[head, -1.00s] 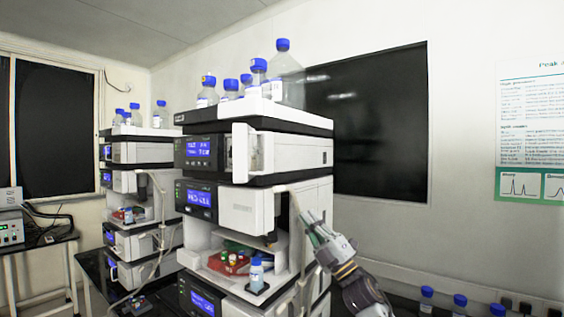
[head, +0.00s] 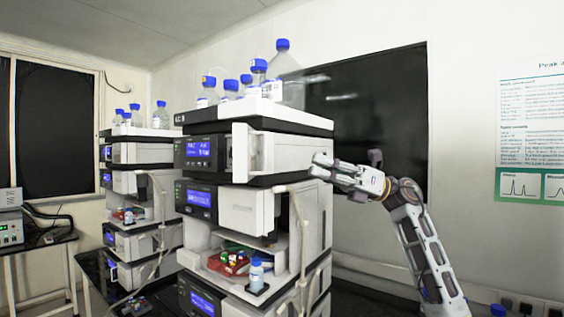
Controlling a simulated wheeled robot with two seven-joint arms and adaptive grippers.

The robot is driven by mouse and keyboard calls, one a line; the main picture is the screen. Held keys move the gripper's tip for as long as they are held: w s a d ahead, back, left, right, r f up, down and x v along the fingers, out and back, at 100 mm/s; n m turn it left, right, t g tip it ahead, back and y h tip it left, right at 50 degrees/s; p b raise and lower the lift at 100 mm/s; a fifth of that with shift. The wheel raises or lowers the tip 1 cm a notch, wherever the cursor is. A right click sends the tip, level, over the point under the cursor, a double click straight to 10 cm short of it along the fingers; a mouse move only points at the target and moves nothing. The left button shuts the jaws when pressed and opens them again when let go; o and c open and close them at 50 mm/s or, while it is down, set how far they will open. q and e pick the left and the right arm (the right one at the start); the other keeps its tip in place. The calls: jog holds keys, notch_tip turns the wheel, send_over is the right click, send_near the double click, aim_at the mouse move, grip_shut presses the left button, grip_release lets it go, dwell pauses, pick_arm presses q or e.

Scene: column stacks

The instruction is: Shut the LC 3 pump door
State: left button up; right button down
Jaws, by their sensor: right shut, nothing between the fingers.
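The near column stack has a small, hard-to-read label at its top left. Its upper module, with a blue display (head: 198,149), has a white door (head: 240,148) standing open, swung out toward me, with fittings visible in the opening beside it. My right gripper (head: 318,166) is shut and empty. My left gripper is not in view.
Blue-capped bottles (head: 284,75) stand on top of the stack. A tubing line (head: 300,225) hangs down the stack's right front. A red rack (head: 228,262) and a small bottle (head: 257,275) sit on a lower shelf. A second stack (head: 137,195) stands at left.

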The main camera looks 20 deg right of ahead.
jog(key=s+d+r+n+h, duration=0.2)
jog(key=s+d+h, duration=0.1)
jog(key=s+h, duration=0.1)
jog(key=shift+s+d+n, duration=0.15)
jog(key=shift+d+n, duration=0.25)
jog(key=shift+a, duration=0.1)
jog(key=w+a+p, duration=0.1)
jog(key=a+p, duration=0.2)
jog(key=a, duration=1)
jog(key=shift+w+a+f, duration=0.15)
jog(key=shift+w+a, duration=0.1)
jog(key=shift+a, duration=0.15)
jog(key=shift+s+a+m+t, duration=0.1)
jog(key=shift+a+m+t, duration=0.3)
jog(key=shift+a, duration=0.15)
dwell(0.4)
